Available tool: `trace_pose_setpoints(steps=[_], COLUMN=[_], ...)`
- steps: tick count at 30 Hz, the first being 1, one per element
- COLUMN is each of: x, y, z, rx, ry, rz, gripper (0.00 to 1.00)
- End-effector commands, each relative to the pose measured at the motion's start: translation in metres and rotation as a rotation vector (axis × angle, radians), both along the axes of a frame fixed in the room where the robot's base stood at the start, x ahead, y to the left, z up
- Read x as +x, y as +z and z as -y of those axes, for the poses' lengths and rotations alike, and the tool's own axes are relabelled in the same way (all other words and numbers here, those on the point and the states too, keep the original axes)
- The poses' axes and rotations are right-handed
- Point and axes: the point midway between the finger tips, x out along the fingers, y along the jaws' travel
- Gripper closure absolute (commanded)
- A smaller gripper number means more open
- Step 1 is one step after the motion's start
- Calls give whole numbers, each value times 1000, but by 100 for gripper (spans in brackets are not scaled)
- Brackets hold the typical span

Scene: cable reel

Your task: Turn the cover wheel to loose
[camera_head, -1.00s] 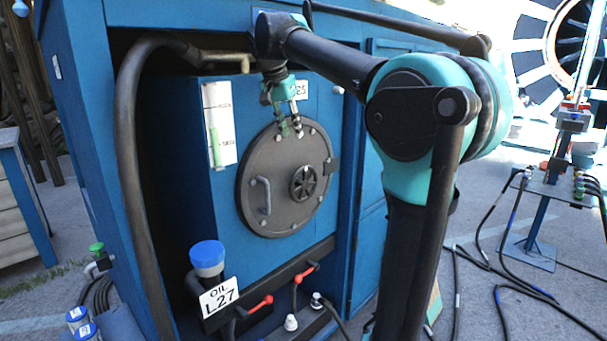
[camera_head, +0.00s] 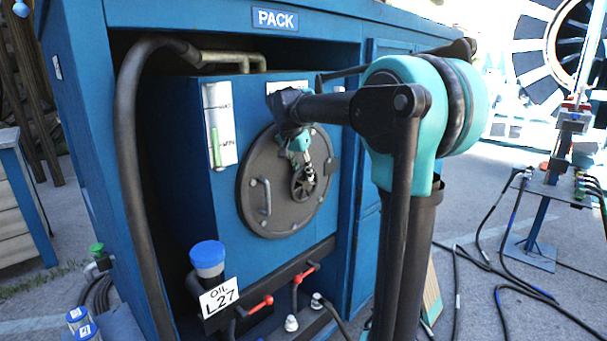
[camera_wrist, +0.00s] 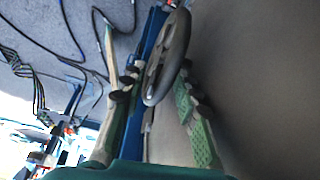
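The round dark grey cover (camera_head: 262,208) is on the front of the blue cabinet, with a bar handle (camera_head: 265,197) on its left part. The small spoked cover wheel (camera_head: 303,184) sits right of the cover's middle. My gripper (camera_head: 309,172) is in front of the wheel and hides its upper part. In the wrist view the wheel (camera_wrist: 168,58) shows nearly edge-on, its rim reaching between the two fingers of my gripper (camera_wrist: 158,97). The fingers are apart, one on each side of the rim. I see gaps between fingers and rim, so the gripper looks open.
A thick hose (camera_head: 128,160) runs down the cabinet's left side. Below the cover are a blue-capped oil filler (camera_head: 207,262) with an L27 tag and red-handled valves (camera_head: 262,303). A gauge panel (camera_head: 219,125) is up left. Cables (camera_head: 500,260) lie on the ground at right.

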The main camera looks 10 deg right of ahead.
Motion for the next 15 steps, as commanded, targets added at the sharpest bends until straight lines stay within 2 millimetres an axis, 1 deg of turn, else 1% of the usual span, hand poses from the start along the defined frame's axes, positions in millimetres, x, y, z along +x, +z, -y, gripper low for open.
trace_pose_setpoints(steps=[3,11,13,15], x=[1,2,2,2], y=[-5,-6,-6,-6], z=[2,2,2,2], rx=[0,0,0,0], ry=[0,0,0,0], rz=[0,0,0,0], gripper=[69,69,75,84])
